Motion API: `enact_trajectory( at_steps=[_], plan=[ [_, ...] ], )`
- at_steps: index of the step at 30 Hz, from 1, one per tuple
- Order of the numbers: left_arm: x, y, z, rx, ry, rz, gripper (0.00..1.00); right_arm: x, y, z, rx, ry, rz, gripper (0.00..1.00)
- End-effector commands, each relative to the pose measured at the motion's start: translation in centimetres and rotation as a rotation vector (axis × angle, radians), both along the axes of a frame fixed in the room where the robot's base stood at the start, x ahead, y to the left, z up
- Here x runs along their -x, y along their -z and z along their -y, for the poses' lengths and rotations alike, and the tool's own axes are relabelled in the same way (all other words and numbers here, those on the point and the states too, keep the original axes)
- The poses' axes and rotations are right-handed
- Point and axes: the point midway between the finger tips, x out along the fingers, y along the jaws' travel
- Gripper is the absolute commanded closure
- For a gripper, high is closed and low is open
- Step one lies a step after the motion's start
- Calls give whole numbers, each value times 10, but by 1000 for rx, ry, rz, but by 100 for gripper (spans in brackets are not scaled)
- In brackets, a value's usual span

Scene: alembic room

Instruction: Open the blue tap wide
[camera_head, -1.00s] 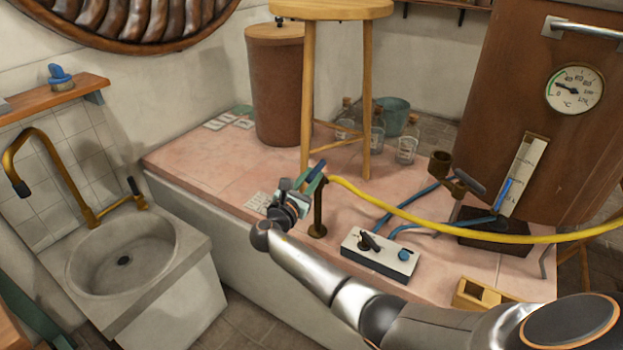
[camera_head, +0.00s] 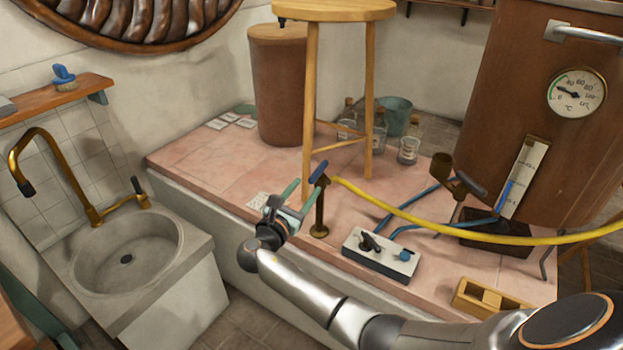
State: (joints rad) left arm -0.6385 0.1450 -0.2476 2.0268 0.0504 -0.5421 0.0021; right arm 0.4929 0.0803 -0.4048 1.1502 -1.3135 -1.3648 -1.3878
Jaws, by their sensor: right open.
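The blue tap is a brass standpipe (camera_head: 320,215) with a blue lever handle (camera_head: 319,171) on top, standing on the pink tiled platform. A yellow hose (camera_head: 395,209) starts at its head. The lever is tilted, its upper end to the right. My right gripper (camera_head: 302,198) is just left of and below the lever, its two green fingers spread apart with nothing visible between them. The fingertips come close to the lever and pipe; I cannot tell whether they touch. My left gripper is out of view.
A wooden stool (camera_head: 334,11) stands behind the tap. A white box with a lever and blue knob (camera_head: 379,254) sits right of it, with blue pipes. The yellow hose runs right, past the brown boiler (camera_head: 535,80). A stone sink (camera_head: 170,268) is at the left.

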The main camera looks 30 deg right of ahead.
Motion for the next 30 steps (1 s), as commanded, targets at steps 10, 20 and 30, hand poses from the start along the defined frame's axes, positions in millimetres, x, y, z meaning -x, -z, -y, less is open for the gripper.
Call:
enact_trajectory(
  at_steps=[10,20,30],
  plan=[
    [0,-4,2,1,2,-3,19,32,0,-55,-1,-1,0,47],
    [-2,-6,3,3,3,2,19,37,0,-62,0,0,0,47],
    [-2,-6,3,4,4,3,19,37,0,-62,0,0,0,47]
  ],
)
